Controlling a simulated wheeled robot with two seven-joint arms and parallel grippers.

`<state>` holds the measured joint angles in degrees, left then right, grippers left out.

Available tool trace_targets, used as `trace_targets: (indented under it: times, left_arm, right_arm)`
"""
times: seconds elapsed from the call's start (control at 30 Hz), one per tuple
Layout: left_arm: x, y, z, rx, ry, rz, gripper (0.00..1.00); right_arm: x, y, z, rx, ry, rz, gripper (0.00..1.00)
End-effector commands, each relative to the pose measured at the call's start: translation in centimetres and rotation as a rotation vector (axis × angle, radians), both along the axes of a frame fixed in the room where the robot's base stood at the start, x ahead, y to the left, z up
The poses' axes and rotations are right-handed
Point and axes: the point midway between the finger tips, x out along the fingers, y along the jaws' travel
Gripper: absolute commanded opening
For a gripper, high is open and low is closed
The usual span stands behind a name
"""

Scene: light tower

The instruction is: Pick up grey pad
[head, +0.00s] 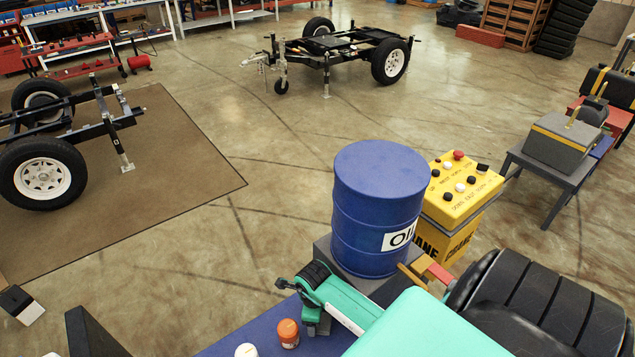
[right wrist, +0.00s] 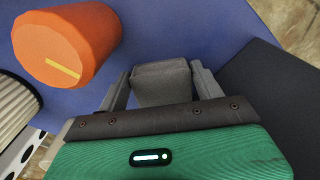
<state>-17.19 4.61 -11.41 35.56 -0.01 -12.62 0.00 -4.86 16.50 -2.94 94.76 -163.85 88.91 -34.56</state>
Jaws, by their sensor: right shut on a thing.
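The grey pad (right wrist: 160,82) is a small grey block seen between the two fingers of my right gripper (right wrist: 160,88) in the right wrist view. The fingers press on its two sides. In the head view my right gripper (head: 318,328) points down over the blue surface (head: 235,340), beside an orange-capped jar. The pad is hard to tell from the fingers there. I cannot tell whether it touches the surface below. My left gripper is not in view.
A blue oil drum (head: 380,210) stands behind my right arm, beside a yellow control box (head: 460,190).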

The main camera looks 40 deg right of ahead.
Motion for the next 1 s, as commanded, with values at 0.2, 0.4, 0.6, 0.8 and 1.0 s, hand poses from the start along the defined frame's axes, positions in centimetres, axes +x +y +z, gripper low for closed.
trace_targets:
  times: [0.2, 0.4, 0.6, 0.8, 1.0]
  left_arm:
    - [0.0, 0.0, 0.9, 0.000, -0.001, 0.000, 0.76]
    - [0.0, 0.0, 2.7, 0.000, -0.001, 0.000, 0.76]
    - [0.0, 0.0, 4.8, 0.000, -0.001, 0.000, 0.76]
    - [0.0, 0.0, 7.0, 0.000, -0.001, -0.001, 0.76]
    - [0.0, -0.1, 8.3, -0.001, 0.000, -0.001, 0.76]
  right_arm:
    - [0.0, 0.0, 1.1, -0.001, -0.001, 0.000, 0.41]
    - [0.0, -0.1, 3.2, -0.002, 0.000, 0.001, 0.41]
    - [0.0, -0.1, 5.8, -0.002, 0.000, 0.001, 0.41]
    - [0.0, -0.1, 8.6, -0.002, 0.000, 0.001, 0.41]
    - [0.1, -0.1, 12.4, -0.003, -0.004, 0.003, 0.41]
